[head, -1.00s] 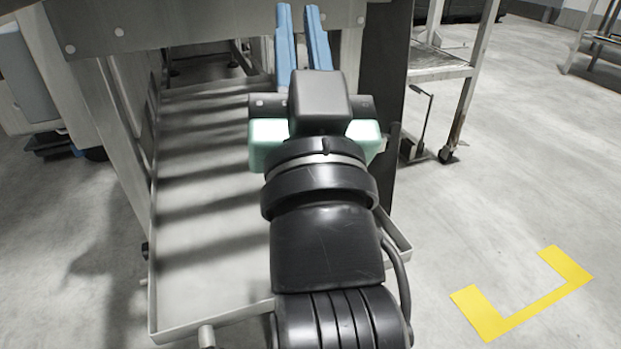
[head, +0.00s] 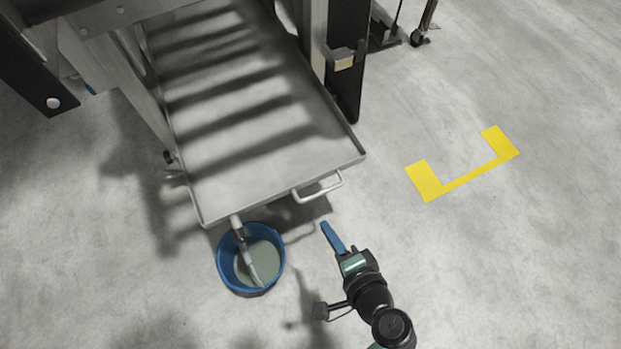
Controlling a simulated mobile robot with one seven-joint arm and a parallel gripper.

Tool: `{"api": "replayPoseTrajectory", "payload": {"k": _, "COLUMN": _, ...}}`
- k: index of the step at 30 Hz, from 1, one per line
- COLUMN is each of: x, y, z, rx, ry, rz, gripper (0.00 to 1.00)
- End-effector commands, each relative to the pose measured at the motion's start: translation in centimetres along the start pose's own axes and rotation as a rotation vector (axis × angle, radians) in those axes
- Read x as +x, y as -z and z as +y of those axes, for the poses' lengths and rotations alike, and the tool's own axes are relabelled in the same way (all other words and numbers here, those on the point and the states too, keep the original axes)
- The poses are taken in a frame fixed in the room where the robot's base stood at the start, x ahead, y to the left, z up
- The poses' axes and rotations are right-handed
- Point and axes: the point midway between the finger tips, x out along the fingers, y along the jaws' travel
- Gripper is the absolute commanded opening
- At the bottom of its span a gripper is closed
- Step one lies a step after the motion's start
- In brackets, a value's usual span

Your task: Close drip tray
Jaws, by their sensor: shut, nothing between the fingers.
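The drip tray (head: 255,168) is a shallow grey metal tray with a low rim. It sticks out from under the washer frame toward me. A light metal handle (head: 318,188) is on its front edge, right of the middle. A drain spout (head: 240,232) hangs from the front left corner. My gripper (head: 327,228), with blue fingers, is shut and empty. It is in front of the tray, a little below the handle in the picture, and appears apart from it. The tray's back end is hidden under the machine.
A blue bucket (head: 222,265) with greyish liquid stands under the spout, left of my gripper. A washer leg (head: 345,85) with a bracket is right of the tray. A yellow floor marking (head: 465,175) lies on the right. The floor around it is clear.

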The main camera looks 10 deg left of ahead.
Motion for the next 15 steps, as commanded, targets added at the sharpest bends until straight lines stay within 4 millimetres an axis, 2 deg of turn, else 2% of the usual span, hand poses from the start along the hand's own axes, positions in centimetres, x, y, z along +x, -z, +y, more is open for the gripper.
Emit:
{"api": "replayPoseTrajectory", "payload": {"k": 2, "x": -0.6, "y": -0.7, "z": 0.3, "rx": 0.036, "ry": -0.002, "rz": -0.012, "gripper": 0.0}}
{"api": "replayPoseTrajectory", "payload": {"k": 5, "x": -0.2, "y": -0.9, "z": 0.7, "rx": 0.048, "ry": -0.001, "rz": -0.016, "gripper": 0.0}}
{"api": "replayPoseTrajectory", "payload": {"k": 10, "x": 2.4, "y": -1.0, "z": 0.8, "rx": 0.044, "ry": 0.0, "rz": -0.018, "gripper": 0.0}}
{"api": "replayPoseTrajectory", "payload": {"k": 15, "x": 6.2, "y": -1.0, "z": 0.9, "rx": 0.043, "ry": 0.001, "rz": -0.017, "gripper": 0.0}}
